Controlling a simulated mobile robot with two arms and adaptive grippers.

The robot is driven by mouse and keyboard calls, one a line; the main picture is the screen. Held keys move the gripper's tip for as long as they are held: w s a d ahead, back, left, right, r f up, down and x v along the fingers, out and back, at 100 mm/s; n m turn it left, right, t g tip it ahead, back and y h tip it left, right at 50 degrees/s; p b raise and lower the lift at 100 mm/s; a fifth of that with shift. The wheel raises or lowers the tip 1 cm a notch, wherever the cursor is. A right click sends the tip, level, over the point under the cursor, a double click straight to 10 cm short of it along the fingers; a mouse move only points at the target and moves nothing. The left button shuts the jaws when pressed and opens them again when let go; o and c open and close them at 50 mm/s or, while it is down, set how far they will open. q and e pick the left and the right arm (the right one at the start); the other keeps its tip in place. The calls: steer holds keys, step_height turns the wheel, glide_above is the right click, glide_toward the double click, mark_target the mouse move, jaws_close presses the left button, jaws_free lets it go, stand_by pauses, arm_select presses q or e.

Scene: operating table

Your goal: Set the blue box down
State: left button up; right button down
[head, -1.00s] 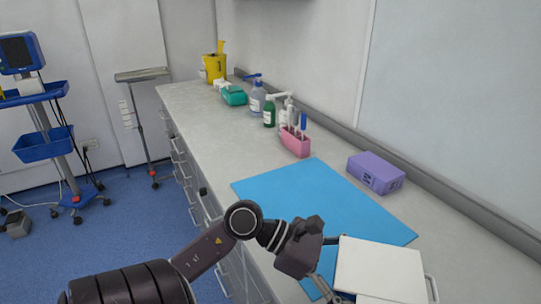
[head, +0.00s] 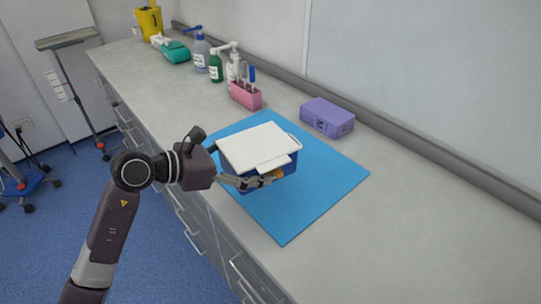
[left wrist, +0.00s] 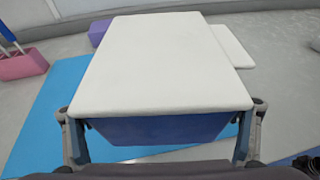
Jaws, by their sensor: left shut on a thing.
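The blue box (head: 235,175) has a flat white lid (head: 256,145) and is over the left part of the blue mat (head: 325,194) on the counter. My left gripper (head: 262,180) is shut on the box at its near side. In the left wrist view the box (left wrist: 160,129) sits between the two fingers (left wrist: 160,122), with its lid filling the middle. I cannot tell whether the box's underside touches the mat. My right gripper is not in view.
A purple box (head: 327,117) stands behind the mat. A pink holder (head: 246,96) with tubes, a green bottle (head: 215,68) and other bottles stand farther back left. The counter (head: 420,215) right of the mat is clear.

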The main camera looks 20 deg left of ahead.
arm_select(q)
steer(key=w+d+r+n+t+y+p, duration=0.15)
steer(key=w+d+r, duration=0.25)
steer(key=w+r, duration=0.7)
steer(key=f+p, duration=0.1)
steer(key=f, duration=0.4)
steer(key=f+p, duration=0.1)
steer(key=f, duration=0.4)
steer(key=w+f, duration=0.1)
steer(key=f, duration=0.4)
steer(key=shift+w+d+f+p, duration=0.1)
steer(key=shift+d+f+p, duration=0.05)
steer(key=shift+f+p, duration=0.2)
steer(key=shift+f, duration=2.65)
steer(key=shift+f, duration=0.1)
steer(key=o, duration=1.3)
